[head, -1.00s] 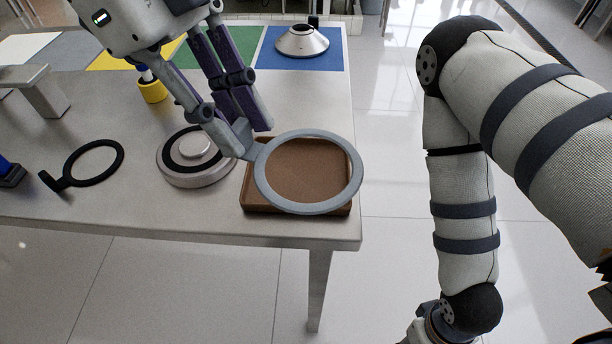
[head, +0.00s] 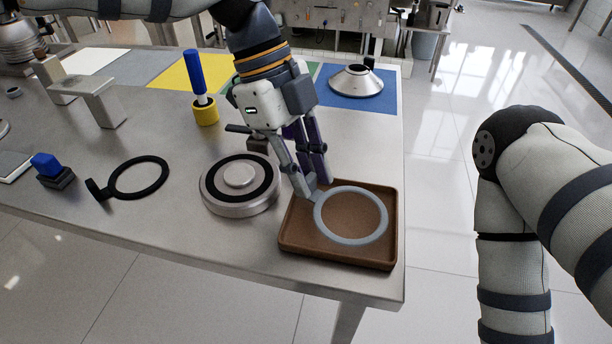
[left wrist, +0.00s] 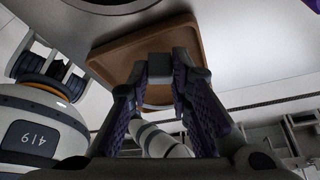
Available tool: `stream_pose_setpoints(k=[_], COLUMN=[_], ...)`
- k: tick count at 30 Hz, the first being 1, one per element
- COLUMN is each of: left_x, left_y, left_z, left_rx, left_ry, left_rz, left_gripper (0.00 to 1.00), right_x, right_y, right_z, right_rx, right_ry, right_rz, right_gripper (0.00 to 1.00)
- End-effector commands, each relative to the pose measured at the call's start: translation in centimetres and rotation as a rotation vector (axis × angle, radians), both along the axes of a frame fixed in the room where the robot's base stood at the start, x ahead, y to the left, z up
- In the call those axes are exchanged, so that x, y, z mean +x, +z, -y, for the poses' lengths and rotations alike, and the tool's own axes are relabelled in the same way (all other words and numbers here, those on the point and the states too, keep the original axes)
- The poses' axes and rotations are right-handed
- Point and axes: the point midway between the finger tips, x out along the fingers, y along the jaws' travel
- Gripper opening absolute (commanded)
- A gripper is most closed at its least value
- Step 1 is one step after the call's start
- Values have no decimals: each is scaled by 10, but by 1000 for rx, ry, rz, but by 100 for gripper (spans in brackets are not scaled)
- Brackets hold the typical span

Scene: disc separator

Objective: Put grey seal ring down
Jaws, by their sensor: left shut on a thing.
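The grey seal ring (head: 351,241) lies roughly flat within the outline of the brown tray (head: 335,258), at or just above its floor. I cannot tell whether it touches. My left gripper (head: 313,188) is shut on the ring's small tab at the ring's upper left. In the left wrist view, the gripper's purple-padded fingers (left wrist: 172,75) reach over the tray (left wrist: 125,52). The ring cannot be made out clearly there. My right gripper is not in view; only part of that arm shows at the right of the head view.
A round metal base with a black ring (head: 240,185) stands close left of the tray. A black ring with a tab (head: 138,194) lies farther left. A yellow-based blue-handled tool (head: 206,112) and a metal cone (head: 356,80) stand behind. The table's right edge is close to the tray.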

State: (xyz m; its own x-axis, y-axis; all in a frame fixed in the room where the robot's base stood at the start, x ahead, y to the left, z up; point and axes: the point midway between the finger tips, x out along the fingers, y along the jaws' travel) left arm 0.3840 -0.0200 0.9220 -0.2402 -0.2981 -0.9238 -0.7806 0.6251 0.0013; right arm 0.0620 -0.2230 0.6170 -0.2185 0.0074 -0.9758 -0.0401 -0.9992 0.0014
Motion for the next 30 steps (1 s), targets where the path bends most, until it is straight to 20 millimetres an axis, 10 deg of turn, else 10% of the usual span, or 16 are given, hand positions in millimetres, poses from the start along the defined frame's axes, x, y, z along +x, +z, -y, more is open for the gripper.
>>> stream_pose_setpoints(k=[13, 14, 22, 30], left_x=[-1, -1, -1, 11], left_y=[-19, -19, -18, 24], left_z=[0, 0, 0, -13], left_rx=[0, 1, 0, -2], left_ry=[-1, -1, 0, 4], left_rz=[2, 2, 3, 4], left_gripper=[0, 26, 27, 27], right_x=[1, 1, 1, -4], right_y=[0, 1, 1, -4], right_z=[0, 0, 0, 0], right_rx=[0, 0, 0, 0], right_ry=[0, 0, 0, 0], right_rz=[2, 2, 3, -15], right_gripper=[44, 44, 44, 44])
